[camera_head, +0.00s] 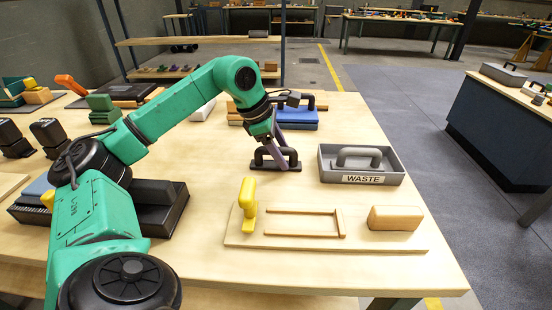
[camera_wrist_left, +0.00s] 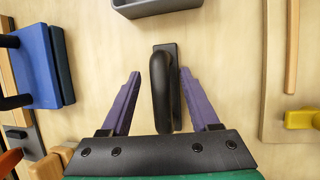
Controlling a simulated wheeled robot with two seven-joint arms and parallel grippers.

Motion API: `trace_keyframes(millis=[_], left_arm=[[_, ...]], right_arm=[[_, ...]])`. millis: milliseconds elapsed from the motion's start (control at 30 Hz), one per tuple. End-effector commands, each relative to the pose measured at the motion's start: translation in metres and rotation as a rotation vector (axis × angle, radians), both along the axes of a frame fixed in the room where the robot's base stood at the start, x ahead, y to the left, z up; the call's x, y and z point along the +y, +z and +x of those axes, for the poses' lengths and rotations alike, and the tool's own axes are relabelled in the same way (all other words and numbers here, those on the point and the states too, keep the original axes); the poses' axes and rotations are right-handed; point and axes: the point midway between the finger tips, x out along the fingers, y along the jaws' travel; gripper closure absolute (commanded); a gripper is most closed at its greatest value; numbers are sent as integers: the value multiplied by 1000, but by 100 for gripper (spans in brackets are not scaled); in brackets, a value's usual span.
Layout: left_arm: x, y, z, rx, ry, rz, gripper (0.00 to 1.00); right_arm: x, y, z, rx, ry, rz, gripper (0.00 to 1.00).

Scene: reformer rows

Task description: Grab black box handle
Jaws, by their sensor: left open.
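The black handle (camera_head: 289,157), an arched bar on a small dark base, stands on the wooden table right of centre. In the left wrist view the black handle (camera_wrist_left: 164,95) lies between my two purple fingers, with a gap on each side. My left gripper (camera_head: 276,150) is open and reaches down over the handle from the left. The same gripper shows in the wrist view (camera_wrist_left: 160,74), its fingers apart on either side of the bar. No contact with the handle is visible. My right gripper is not in view.
A grey WASTE tray (camera_head: 328,171) with a grey handle stands right of the black handle. A wooden board (camera_head: 330,246) with a yellow handle (camera_head: 247,198) and a wood block (camera_head: 395,218) lies in front. A blue box (camera_head: 299,119) with a black handle sits behind.

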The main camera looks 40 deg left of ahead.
Motion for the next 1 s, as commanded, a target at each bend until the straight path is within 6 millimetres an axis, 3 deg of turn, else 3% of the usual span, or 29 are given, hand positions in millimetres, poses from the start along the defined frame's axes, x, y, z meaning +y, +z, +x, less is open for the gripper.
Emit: trace_keyframes(millis=[33, 67, 200, 533, 667, 767, 900, 1000], left_arm=[[0, 0, 0, 0, 0, 0, 38], [0, 0, 0, 0, 0, 0, 46], [0, 1, 0, 0, 0, 0, 99], [0, 2, 0, -1, 0, 0, 100], [0, 13, 0, -2, -1, -1, 100], [0, 32, 1, -5, -1, -3, 100], [-1, 76, 1, -7, -2, -4, 100], [-1, 115, 1, -9, -2, -4, 100]], right_arm=[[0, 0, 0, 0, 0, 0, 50], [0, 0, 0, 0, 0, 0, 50], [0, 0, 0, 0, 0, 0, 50], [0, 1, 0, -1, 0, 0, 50], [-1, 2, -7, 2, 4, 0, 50], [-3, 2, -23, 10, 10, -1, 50], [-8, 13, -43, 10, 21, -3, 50], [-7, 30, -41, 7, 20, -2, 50]])
